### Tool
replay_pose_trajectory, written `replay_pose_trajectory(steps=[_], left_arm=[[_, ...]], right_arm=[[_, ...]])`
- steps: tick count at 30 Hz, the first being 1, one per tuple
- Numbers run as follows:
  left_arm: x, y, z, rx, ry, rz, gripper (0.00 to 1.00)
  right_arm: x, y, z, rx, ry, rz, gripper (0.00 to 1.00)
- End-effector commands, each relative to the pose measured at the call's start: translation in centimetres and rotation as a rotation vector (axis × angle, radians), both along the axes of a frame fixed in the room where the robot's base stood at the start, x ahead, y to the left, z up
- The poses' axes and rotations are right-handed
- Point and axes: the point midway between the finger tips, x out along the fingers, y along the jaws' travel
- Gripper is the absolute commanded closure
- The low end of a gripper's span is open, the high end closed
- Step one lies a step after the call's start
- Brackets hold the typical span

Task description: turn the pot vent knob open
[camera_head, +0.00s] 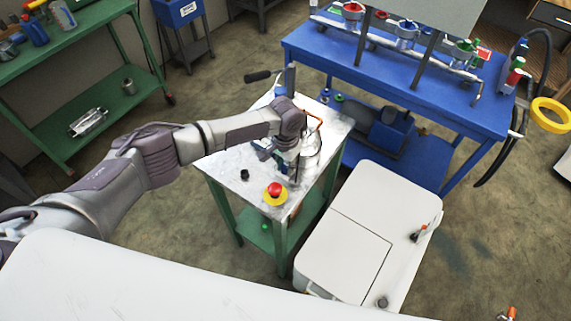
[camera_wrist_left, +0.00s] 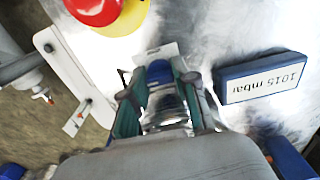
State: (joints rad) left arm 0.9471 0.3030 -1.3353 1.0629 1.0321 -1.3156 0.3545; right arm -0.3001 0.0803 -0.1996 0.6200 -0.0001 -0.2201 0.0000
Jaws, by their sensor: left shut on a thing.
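My left gripper (camera_head: 284,166) is over the small metal-topped table, coming down beside the pot (camera_head: 311,143), which is partly hidden behind my wrist. In the left wrist view the two fingers (camera_wrist_left: 159,84) are closed around a small blue knob (camera_wrist_left: 159,70), which I take to be the vent knob. A pale metal plate shows just beyond the fingertips. The knob's marking and angle cannot be made out, and in the head view my gripper hides it. My right gripper is not in view.
A red button on a yellow base (camera_head: 275,193) and a small black knob (camera_head: 244,174) are near the gripper. A display reading 1015 mbar (camera_wrist_left: 262,77) is beside it. A white cabinet (camera_head: 352,232) stands to the right, a blue bench (camera_head: 420,93) behind.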

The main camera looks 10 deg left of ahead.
Motion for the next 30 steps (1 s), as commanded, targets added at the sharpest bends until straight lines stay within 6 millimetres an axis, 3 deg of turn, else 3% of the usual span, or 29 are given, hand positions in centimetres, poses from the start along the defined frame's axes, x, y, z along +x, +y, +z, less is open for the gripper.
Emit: replay_pose_trajectory(steps=[3, 4, 8, 20, 30], left_arm=[[0.1, 0.0, 0.1, 0.000, -0.002, -0.001, 1.00], [0.1, 0.0, 0.1, 0.000, -0.002, -0.001, 0.68], [0.1, 0.0, 0.1, 0.000, -0.002, 0.000, 0.46], [0.1, 0.0, 0.7, -0.001, -0.002, 0.001, 0.46], [0.1, 0.0, 7.4, -0.003, -0.005, -0.001, 0.46]], right_arm=[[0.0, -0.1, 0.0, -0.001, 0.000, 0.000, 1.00], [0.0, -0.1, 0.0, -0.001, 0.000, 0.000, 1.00], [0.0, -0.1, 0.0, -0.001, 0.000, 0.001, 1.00], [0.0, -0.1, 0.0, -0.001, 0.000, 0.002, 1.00], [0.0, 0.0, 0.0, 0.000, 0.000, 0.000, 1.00]])
